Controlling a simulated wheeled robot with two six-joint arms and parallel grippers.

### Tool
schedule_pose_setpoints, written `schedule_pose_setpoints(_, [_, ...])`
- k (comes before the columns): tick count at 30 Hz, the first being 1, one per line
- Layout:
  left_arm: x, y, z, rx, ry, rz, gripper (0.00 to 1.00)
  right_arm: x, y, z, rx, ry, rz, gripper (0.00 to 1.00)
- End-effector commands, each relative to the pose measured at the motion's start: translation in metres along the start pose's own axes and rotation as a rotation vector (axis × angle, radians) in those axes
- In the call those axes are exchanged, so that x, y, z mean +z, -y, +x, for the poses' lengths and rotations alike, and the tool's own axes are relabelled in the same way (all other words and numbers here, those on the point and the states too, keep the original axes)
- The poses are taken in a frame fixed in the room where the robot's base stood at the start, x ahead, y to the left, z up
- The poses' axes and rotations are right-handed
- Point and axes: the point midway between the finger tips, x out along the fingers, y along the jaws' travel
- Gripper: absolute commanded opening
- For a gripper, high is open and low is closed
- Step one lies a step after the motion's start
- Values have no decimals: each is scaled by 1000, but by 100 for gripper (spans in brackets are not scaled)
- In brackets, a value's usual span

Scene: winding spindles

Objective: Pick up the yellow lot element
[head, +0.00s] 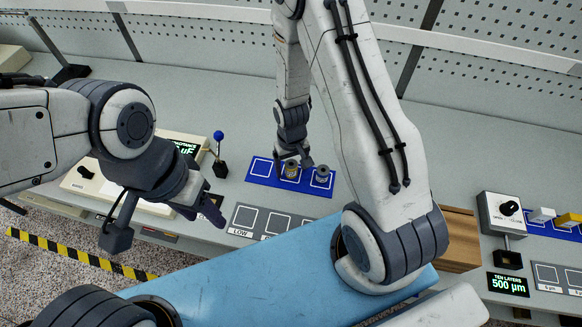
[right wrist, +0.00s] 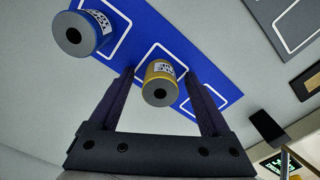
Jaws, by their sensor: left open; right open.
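The yellow lot element (head: 291,173) is a small upright spool in the middle square of a blue mat (head: 262,178). In the right wrist view the yellow element (right wrist: 158,86) sits between the two spread fingers of my right gripper (right wrist: 160,75), with gaps showing beside it. In the head view my right gripper (head: 294,160) is over the mat at the element and hides part of it. My left gripper (head: 210,209) is open and empty to the left, in front of the mat.
A blue element (head: 320,174) stands close beside the yellow one; it also shows in the right wrist view (right wrist: 88,33). A grey marked mat (head: 245,217) lies in front. A blue-knobbed lever (head: 219,150) stands to the left, and a dial box (head: 503,212) far right.

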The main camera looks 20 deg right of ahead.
Motion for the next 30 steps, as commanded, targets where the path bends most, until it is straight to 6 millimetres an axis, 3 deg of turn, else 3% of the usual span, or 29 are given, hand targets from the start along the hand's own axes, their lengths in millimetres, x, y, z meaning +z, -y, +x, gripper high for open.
schedule_pose_setpoints(1, [0,0,0,0,0,0,52,0,0,0,0,0,0,74])
schedule_pose_setpoints(6, [0,0,0,0,0,0,52,0,0,0,0,0,0,9])
schedule_pose_setpoints(7, [0,0,0,0,0,0,52,0,0,0,0,0,0,0])
schedule_pose_setpoints(20, [0,0,2,0,0,0,52,-1,0,-6,0,-4,0,0])
schedule_pose_setpoints(28, [1,1,14,0,0,1,52,-2,0,-41,0,-8,0,0])
schedule_pose_setpoints(30, [1,1,19,0,0,1,52,10,-14,-50,0,-5,7,0])
